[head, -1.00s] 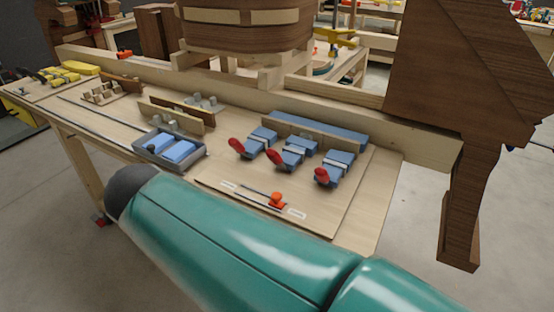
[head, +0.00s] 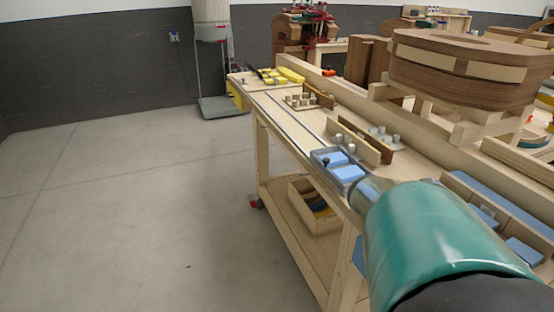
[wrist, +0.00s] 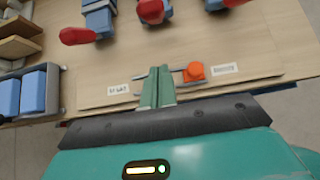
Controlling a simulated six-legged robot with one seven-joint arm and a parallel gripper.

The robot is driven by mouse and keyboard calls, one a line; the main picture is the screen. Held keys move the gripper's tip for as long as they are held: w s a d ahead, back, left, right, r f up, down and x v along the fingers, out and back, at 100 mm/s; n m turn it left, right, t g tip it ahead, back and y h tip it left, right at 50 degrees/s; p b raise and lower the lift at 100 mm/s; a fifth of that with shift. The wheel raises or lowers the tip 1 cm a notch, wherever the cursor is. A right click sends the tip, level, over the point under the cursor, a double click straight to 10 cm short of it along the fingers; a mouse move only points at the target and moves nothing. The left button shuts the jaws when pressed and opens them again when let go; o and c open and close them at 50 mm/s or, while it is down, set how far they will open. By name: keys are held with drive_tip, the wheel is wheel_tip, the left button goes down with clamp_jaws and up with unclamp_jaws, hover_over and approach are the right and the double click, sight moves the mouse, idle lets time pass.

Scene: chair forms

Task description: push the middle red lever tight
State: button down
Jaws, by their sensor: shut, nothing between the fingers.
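The middle red lever (wrist: 152,11) shows at the top of the wrist view, on a blue clamp body cut off by the frame edge. Another red lever (wrist: 80,35) is to its left, on a blue clamp (wrist: 99,18), and part of a third (wrist: 232,2) is to its right. My gripper (wrist: 158,70) is shut and empty, its green fingers together below the middle lever in the picture and apart from it. In the head view my arm hides the red levers; parts of blue clamps (head: 525,251) show at the right.
An orange knob (wrist: 194,71) on a slider lies just right of my fingers, between two small labels. A grey tray with blue blocks (head: 347,174) is on the workbench (head: 283,131). A long wooden rail runs behind. Open floor (head: 130,200) lies left.

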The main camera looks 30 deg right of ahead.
drive_tip(key=x, duration=0.3)
drive_tip(key=shift+s+d+f, duration=0.1)
drive_tip(key=shift+d, duration=0.15)
drive_tip(key=d+r, duration=0.2)
drive_tip(key=shift+s+d+r, duration=0.15)
drive_tip(key=shift+d+r, duration=0.1)
drive_tip(key=shift+d, duration=0.1)
drive_tip(key=shift+d+r, duration=0.1)
